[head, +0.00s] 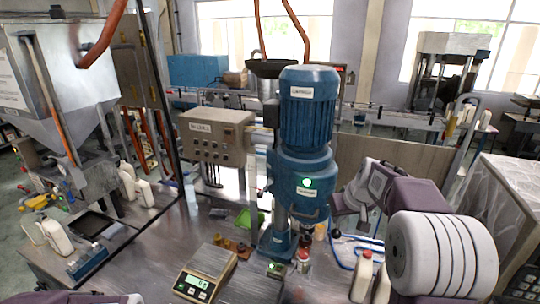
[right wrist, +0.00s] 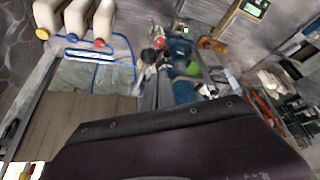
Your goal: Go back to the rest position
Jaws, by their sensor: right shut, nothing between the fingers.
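My right arm comes in from the right in the head view, with its purple and white links bent beside the blue filling machine (head: 305,150). My right gripper (head: 334,232) is small and partly hidden near the machine's lower right side; it is shut and empty. In the right wrist view a purple arm link of mine fills the lower part, and the machine (right wrist: 184,88) lies beyond it. Only a bit of my left arm shows at the bottom left of the head view; its gripper is out of frame.
A scale (head: 205,272) stands on the metal table left of the machine. White jugs (head: 362,278) stand below my right arm; jugs with coloured caps (right wrist: 75,18) show in the wrist view. A steel hopper (head: 70,80) and a control box (head: 215,135) stand to the left.

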